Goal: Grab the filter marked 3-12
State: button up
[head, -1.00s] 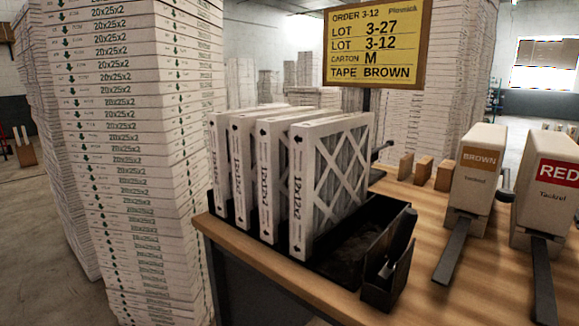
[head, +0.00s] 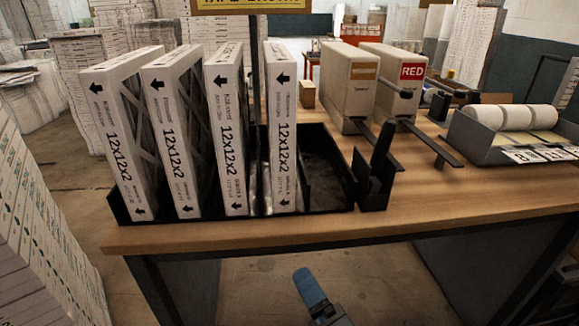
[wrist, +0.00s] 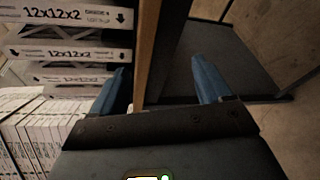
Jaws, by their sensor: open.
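Several white boxed filters stand upright in a row in a black tray (head: 325,200), on a wooden table (head: 440,200). From left to right they are a first filter (head: 120,150), a second (head: 170,140), a third (head: 228,140) and a fourth (head: 283,130). Each spine reads 12x12x2 with arrows; I cannot read a 3-12 mark on any. My gripper (wrist: 160,75) is open and empty, its blue fingers apart. In the head view one blue finger (head: 310,288) shows below the table's front edge. The wrist view shows filter spines (wrist: 68,16) at upper left, outside the fingers.
A grey tray with white rolls (head: 505,118) lies further right. A stack of boxes (head: 35,230) stands close at left. The yellow order sign (head: 225,5) is mostly cut off.

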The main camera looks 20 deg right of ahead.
aim_at(278, 157)
jog(key=w+r+n+h, duration=0.1)
jog(key=w+r+n, duration=0.2)
jog(key=w+r, duration=0.2)
jog(key=w+r+n+t+h, duration=0.1)
jog(key=w+r+n+h, duration=0.1)
jog(key=w+r+n, duration=0.2)
jog(key=w+d+r+n+h, duration=0.1)
jog(key=w+r+n, duration=0.3)
jog(key=w+r, duration=0.2)
jog(key=shift+w, duration=0.65)
jog(key=x, duration=0.4)
jog(key=d+x, duration=0.1)
jog(key=x, duration=0.1)
jog(key=shift+w+r+p, duration=0.15)
jog(key=shift+r+p, duration=0.2)
jog(key=shift+p, duration=0.05)
jog(key=shift+w+d, duration=0.25)
jog(key=shift+w, duration=0.35)
jog(key=shift+c, duration=0.2)
jog(key=c, duration=1.1)
